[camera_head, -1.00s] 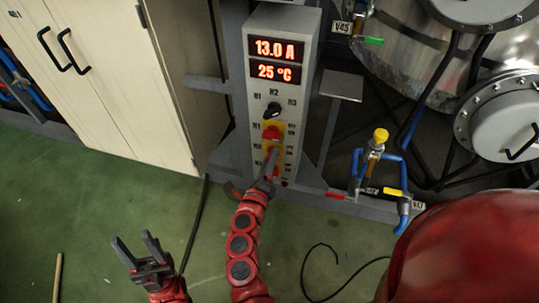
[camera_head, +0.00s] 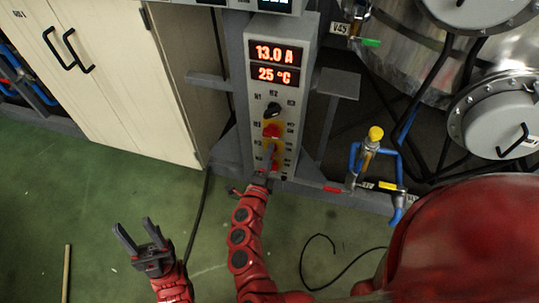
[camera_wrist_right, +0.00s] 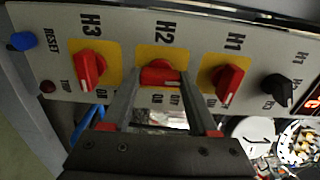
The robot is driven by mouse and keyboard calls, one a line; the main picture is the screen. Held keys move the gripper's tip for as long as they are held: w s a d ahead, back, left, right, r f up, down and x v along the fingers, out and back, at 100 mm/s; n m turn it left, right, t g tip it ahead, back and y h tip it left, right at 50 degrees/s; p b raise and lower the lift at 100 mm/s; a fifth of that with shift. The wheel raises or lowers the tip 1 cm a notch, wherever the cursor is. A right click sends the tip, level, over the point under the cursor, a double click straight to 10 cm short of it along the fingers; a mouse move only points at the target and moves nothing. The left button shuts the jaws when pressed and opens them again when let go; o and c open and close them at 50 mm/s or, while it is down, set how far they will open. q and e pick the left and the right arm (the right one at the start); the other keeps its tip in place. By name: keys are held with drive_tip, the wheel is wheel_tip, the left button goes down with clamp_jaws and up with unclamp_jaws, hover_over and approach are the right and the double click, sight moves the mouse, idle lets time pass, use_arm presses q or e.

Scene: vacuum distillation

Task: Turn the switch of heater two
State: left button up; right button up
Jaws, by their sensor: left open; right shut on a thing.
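The grey control panel (camera_head: 275,95) has a column of red switches on yellow plates. In the right wrist view the red switch marked H2 (camera_wrist_right: 160,73) sits between the fingers of my right gripper (camera_wrist_right: 161,82), which is shut on it. Its handle lies crosswise between the fingertips. The H3 switch (camera_wrist_right: 90,69) and the H1 switch (camera_wrist_right: 228,84) stand free on either side, with handles pointing differently from H2's. In the head view my right gripper (camera_head: 270,164) covers the lower switches. My left gripper (camera_head: 138,233) is open and empty above the green floor.
A beige cabinet (camera_head: 110,75) stands left. Blue piping with a yellow knob (camera_head: 376,133) stands right.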

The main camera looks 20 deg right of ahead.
drive_tip(key=o, duration=1.4)
drive_tip(key=p+v, duration=0.2)
drive_tip(key=v, duration=1.5)
drive_tip(key=shift+s+a, duration=0.2)
drive_tip(key=shift+d, duration=0.1)
